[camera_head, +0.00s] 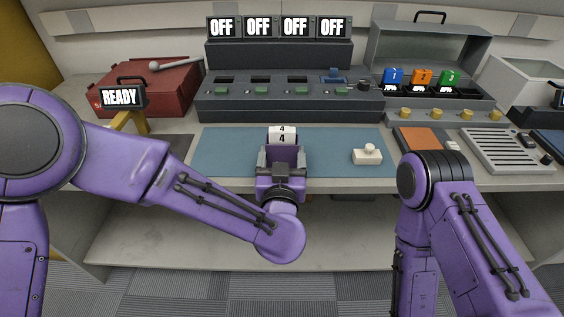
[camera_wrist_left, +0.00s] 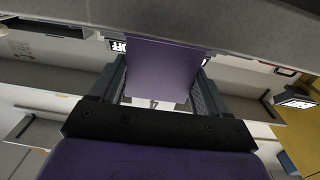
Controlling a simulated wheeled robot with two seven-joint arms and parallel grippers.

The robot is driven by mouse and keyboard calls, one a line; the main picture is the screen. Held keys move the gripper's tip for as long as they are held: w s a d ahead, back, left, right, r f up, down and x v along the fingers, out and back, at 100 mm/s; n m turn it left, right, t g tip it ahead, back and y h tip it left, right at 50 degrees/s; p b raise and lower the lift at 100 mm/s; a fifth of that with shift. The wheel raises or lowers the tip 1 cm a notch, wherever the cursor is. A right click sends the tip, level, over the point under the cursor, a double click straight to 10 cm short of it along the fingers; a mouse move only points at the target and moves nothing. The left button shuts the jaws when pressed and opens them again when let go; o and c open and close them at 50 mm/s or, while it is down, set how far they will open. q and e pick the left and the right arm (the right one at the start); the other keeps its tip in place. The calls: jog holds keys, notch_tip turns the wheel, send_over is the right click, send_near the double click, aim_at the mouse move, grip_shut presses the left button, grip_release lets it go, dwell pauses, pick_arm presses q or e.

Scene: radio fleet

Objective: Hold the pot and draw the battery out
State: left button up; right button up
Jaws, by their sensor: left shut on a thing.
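My left gripper (camera_head: 280,160) is shut on a block with a white face marked 4 (camera_head: 282,134), held over the blue mat. In the left wrist view the block (camera_wrist_left: 165,70) shows a purple side between the two fingers. Batteries marked 1 (camera_head: 393,76), 2 (camera_head: 422,77) and 3 (camera_head: 450,79), coloured blue, orange and green, stand in a rack at the back right. I cannot tell which thing is the pot. My right arm comes in at the right, but its gripper is out of view.
A dark grey bank (camera_head: 290,99) with a row of slots stands behind the blue mat (camera_head: 225,150), below several OFF screens. A small cream block (camera_head: 367,155) lies on the mat's right. A red box (camera_head: 150,88) and READY sign (camera_head: 124,96) stand left; a slotted tray (camera_head: 507,150) lies right.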

aim_at(283, 142)
pick_arm(q)
jog(key=shift+w+d, duration=0.15)
jog(key=shift+w, duration=1.3)
jog(key=shift+w+d, duration=0.15)
jog(key=shift+w, duration=1.3)
jog(key=shift+f, duration=0.3)
